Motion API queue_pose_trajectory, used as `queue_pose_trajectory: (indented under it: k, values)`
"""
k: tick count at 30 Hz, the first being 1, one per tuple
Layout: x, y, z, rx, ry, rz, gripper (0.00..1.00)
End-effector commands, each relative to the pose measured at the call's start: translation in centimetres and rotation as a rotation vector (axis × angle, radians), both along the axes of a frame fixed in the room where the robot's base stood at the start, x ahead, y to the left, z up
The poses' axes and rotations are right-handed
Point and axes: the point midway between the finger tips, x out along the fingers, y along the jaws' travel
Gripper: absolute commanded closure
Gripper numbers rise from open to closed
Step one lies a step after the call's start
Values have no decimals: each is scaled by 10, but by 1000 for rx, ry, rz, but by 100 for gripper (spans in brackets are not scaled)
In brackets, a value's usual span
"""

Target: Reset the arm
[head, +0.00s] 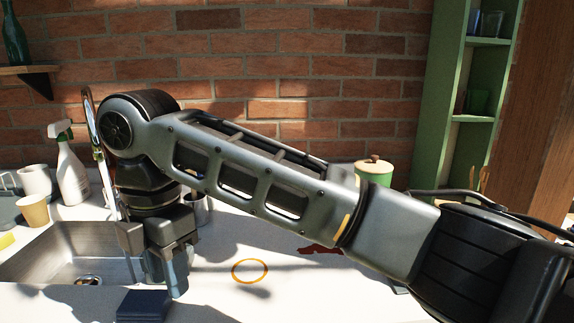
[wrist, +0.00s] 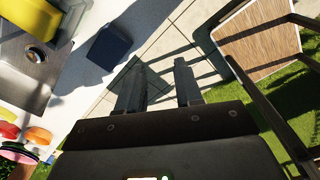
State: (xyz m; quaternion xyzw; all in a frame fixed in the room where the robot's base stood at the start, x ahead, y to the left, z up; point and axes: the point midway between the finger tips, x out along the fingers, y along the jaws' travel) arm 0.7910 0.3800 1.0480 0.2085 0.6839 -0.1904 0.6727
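My arm reaches across the head view from the right, over the white counter (head: 330,290), and bends down at its left end. My gripper (head: 166,288) hangs there, fingers downward, beside the right side of the sink. In the wrist view my gripper (wrist: 158,75) shows two separate fingers with a clear gap and nothing between them. A dark blue block (head: 143,305) lies on the counter just in front of the fingers; it also shows in the wrist view (wrist: 108,47), left of the fingers and apart from them.
A metal sink (head: 60,250) and tall faucet (head: 100,155) stand close left of my arm. A spray bottle (head: 72,170) and cups (head: 34,210) stand behind the sink. An orange ring (head: 250,271) lies on the counter. A green canister (head: 374,172) stands behind my forearm.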

Motion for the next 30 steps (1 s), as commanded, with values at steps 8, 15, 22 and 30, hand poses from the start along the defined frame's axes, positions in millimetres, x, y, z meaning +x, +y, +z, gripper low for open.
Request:
queue_pose_trajectory:
  k: [8,15,22,30]
  values:
    - [-13,15,-23,94,29,-37,65]
    - [-30,35,-50,230,71,-104,65]
    - [-59,62,-83,450,154,-248,65]
    - [-87,80,-112,772,273,-549,65]
